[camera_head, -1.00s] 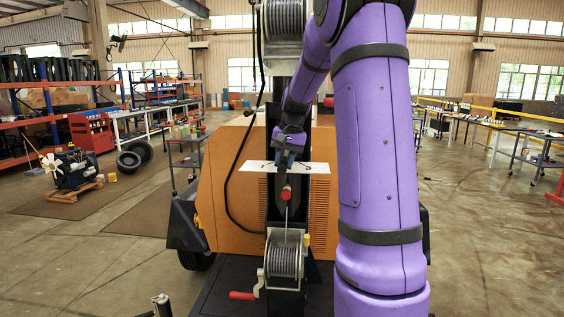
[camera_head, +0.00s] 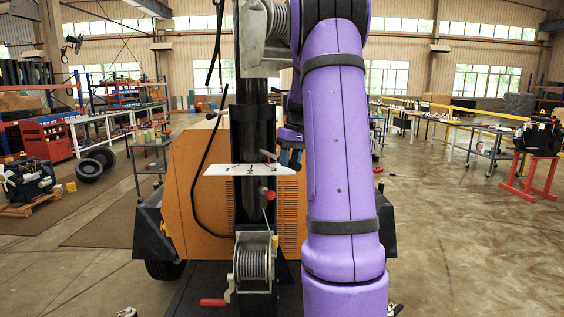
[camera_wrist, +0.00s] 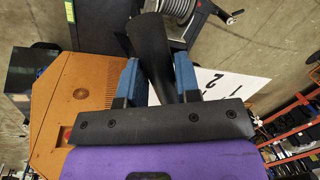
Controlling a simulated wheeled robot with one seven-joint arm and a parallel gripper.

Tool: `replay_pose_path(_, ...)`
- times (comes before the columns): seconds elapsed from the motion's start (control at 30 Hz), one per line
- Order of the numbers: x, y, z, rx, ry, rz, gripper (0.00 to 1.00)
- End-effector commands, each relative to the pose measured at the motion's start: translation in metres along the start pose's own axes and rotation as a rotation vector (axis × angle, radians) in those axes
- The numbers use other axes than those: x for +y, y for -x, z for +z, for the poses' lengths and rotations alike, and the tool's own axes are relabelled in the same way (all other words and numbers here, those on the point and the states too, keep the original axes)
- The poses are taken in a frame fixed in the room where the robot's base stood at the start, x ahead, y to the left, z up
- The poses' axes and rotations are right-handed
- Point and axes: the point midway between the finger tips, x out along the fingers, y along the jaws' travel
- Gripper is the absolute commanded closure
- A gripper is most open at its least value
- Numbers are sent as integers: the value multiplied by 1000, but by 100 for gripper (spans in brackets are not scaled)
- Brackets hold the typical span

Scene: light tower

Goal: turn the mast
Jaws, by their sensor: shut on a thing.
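The black upright mast (camera_head: 252,130) stands in front of the orange cabinet (camera_head: 185,190). A white numbered plate (camera_head: 225,170) crosses it, with a red knob (camera_head: 268,194) just below. My gripper (camera_head: 289,157) is right of the mast, just above the plate's right end, partly hidden by my purple arm. In the wrist view its two blue-padded fingers (camera_wrist: 158,75) are shut on a thick black bar (camera_wrist: 150,40), one finger on each side. The plate (camera_wrist: 232,88) shows there beyond the right finger.
A lower winch (camera_head: 254,262) with a red crank handle (camera_head: 213,302) sits at the mast's foot. An upper winch (camera_head: 268,35) is on the mast beside my arm. A black cable (camera_head: 205,160) hangs left of the mast. Floor is open on both sides.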

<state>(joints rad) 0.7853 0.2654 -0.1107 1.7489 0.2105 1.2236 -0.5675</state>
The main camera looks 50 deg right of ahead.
Motion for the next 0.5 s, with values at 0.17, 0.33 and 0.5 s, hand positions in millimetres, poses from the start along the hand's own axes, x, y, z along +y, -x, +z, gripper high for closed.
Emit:
replay_pose_path(0.17,-5,-2,-1,-13,24,-13,100)
replay_pose_path(0.33,-4,-2,-1,-11,26,-10,100)
replay_pose_path(0.5,-2,-1,-2,-8,25,-7,64)
